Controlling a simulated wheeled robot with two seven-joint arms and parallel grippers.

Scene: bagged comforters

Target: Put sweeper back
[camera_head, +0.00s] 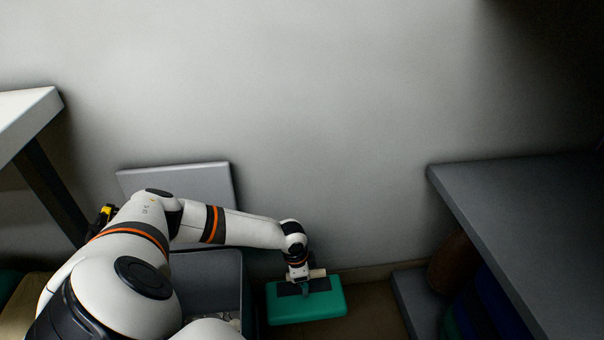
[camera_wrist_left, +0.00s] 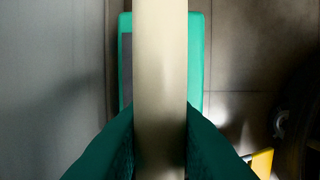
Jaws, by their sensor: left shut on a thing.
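The sweeper (camera_head: 318,308) is a flat green block with a dark patch on top and a beige handle (camera_head: 317,273). It is low by the wall, right of a grey bin. In the left wrist view, its green body (camera_wrist_left: 196,60) lies beyond the thick beige handle (camera_wrist_left: 160,70). My left gripper (camera_head: 300,278) is above the sweeper and shut on its handle. In the left wrist view, both fingers (camera_wrist_left: 160,140) press on the handle's sides. I cannot tell if the sweeper touches the floor. My right gripper is not in view.
A grey open bin (camera_head: 243,285) with a raised lid (camera_head: 205,180) stands left of the sweeper. A dark table (camera_head: 520,215) is at right, with a low grey ledge (camera_head: 415,300) beneath. A white tabletop (camera_head: 28,112) is at left. Brown floor (camera_head: 375,310) shows clear right of the sweeper.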

